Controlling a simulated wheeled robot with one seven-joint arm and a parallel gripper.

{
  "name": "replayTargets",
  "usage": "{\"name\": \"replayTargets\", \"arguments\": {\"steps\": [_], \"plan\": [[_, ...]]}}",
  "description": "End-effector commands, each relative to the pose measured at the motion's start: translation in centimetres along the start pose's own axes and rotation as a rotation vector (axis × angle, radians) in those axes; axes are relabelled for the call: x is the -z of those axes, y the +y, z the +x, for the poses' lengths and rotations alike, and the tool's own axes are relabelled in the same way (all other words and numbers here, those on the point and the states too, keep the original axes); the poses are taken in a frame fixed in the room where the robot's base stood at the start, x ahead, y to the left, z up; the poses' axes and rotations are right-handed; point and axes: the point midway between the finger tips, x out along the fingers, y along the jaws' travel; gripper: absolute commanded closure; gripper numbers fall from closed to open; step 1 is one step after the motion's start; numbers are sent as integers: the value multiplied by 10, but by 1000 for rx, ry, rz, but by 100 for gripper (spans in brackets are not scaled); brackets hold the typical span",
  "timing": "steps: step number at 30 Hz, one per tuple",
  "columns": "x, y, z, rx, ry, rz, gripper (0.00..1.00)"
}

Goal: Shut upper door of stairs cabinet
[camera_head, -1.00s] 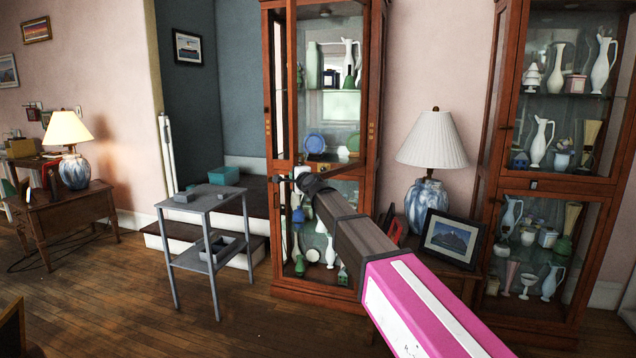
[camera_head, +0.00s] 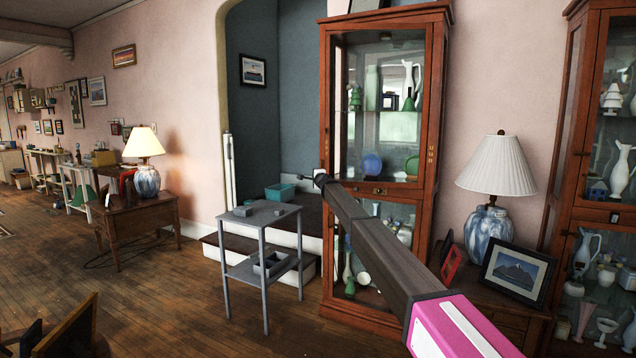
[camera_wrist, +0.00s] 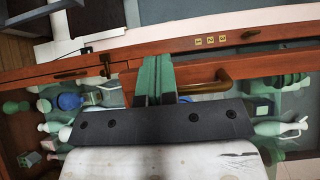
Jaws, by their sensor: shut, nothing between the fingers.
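The stairs cabinet (camera_head: 436,110) is a tall reddish wood and glass case at the centre of the head view. Its upper door (camera_head: 385,24) looks in line or nearly in line with the front; I cannot tell whether it is fully flush. My gripper (camera_head: 319,176) is shut and empty at the lower left of that door. In the wrist view, my green fingers (camera_wrist: 155,70) lie over a wooden rail beside a brass handle (camera_wrist: 208,88). Contact with the wood is unclear. My arm hides part of the lower door.
A grey side table (camera_head: 262,218) stands left of the cabinet, before low steps (camera_head: 305,265). At right, a lamp (camera_head: 495,165) and framed picture (camera_head: 517,270) sit on a small table. A second cabinet (camera_head: 560,130) stands far right. Floor is open at left.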

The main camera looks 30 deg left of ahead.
Motion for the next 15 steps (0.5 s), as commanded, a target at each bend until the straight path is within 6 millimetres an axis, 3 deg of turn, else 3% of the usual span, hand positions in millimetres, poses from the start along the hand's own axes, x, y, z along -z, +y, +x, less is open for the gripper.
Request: {"name": "replayTargets", "arguments": {"steps": [1,6,15], "plan": [[4,0,14,0,0,0,100],[11,0,32,0,0,0,100],[14,0,38,0,0,0,100]]}}
